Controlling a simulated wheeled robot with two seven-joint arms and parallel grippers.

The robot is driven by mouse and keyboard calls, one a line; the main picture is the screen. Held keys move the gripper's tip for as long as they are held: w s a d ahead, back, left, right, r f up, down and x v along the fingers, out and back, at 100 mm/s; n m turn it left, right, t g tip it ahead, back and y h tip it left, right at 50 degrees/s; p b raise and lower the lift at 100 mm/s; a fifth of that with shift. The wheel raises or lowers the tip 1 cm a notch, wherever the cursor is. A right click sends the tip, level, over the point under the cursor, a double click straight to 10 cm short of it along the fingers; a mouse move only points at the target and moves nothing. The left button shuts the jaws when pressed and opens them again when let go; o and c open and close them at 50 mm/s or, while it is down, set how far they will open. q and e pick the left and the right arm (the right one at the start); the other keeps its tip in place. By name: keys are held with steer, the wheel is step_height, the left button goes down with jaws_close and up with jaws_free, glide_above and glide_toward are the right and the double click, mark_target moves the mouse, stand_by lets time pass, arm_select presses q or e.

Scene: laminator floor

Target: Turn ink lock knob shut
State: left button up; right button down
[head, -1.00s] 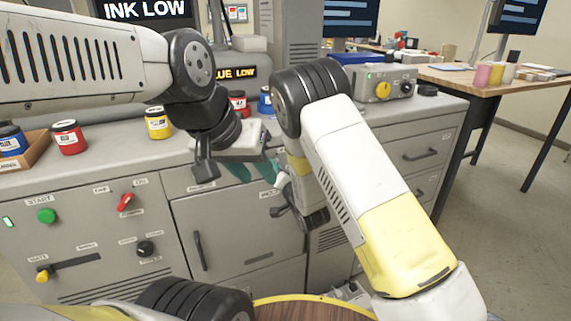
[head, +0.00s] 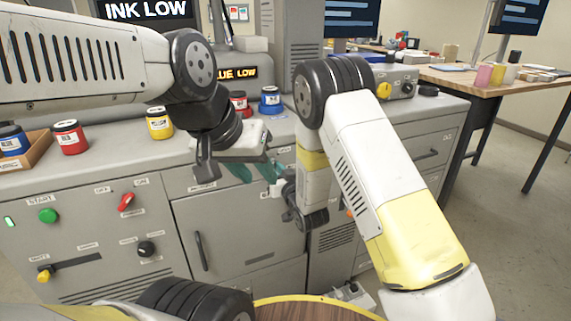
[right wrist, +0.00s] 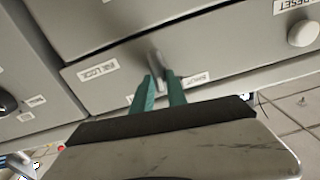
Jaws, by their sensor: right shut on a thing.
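The ink lock knob (right wrist: 157,68) shows in the right wrist view as a small grey metal lever on a grey panel. A label reading INK LOCK is to its left, and one that seems to read SHUT is to its right. My right gripper (right wrist: 160,92) has its two teal fingers shut on the lever. In the head view the knob is hidden behind my arms. My left gripper (head: 255,174) hangs in front of the cabinet, its teal fingers apart, with nothing seen between them.
The grey cabinet front carries a green start button (head: 47,215), a red switch (head: 126,202) and a black knob (head: 146,248). Ink jars, one yellow (head: 159,123), stand on its top. A white knob (right wrist: 303,33) is right of the lever. A wooden table stands right.

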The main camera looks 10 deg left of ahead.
steer(key=shift+s+a+f+n, duration=0.1)
steer(key=shift+n, duration=1.55)
steer(key=shift+s+a+n, duration=0.1)
steer(key=shift+a+n, duration=0.05)
steer(key=shift+n, duration=1.55)
steer(key=shift+s+a+f+n, duration=0.1)
steer(key=shift+n, duration=1.55)
steer(key=c, duration=1.3)
jaws_free()
steer(key=v, duration=0.7)
steer(key=shift+s+d, duration=0.25)
steer(key=shift+s, duration=0.05)
